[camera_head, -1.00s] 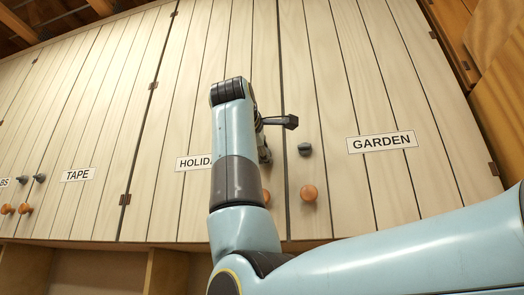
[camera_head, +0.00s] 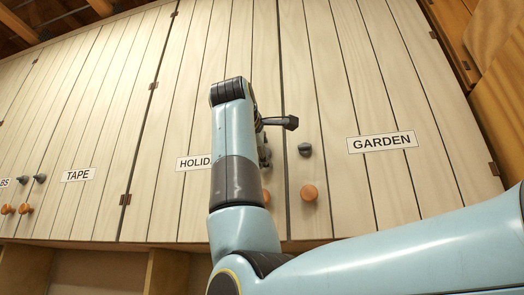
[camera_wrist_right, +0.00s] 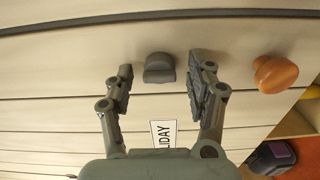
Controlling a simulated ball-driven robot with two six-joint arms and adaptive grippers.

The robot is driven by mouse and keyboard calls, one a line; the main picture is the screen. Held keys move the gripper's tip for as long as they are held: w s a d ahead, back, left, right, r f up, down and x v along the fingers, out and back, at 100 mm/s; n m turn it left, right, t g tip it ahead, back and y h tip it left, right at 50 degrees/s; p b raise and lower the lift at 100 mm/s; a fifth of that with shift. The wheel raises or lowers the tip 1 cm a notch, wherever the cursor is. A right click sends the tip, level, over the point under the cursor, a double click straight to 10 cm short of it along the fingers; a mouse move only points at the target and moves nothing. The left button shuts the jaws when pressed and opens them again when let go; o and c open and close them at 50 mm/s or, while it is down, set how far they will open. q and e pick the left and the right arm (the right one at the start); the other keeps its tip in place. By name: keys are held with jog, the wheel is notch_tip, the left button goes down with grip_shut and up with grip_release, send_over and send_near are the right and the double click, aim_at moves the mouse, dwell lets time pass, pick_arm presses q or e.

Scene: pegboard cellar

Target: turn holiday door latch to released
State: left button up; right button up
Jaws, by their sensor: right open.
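The holiday door latch (camera_wrist_right: 159,68) is a small dark grey turn-knob on the pale plank door, seen in the right wrist view. My right gripper (camera_wrist_right: 160,77) is open, with one finger on each side of the latch and a gap visible on both sides. In the head view, my right arm covers part of the HOLIDAY label (camera_head: 194,162) and most of the gripper, and the latch is hard to make out there. The label also shows partly in the wrist view (camera_wrist_right: 163,134). My left gripper is not in view.
The holiday door's orange knob (camera_wrist_right: 273,74) sits beside the latch, just outside one finger. The garden door (camera_head: 365,180) to the right has its own grey latch (camera_head: 305,149) and orange knob (camera_head: 309,193). The tape door's latch (camera_head: 39,178) is far left.

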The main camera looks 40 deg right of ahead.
jog(key=v, duration=0.7)
jog(key=shift+a, duration=0.15)
jog(key=shift+s+f, duration=0.1)
jog(key=shift+f, duration=0.05)
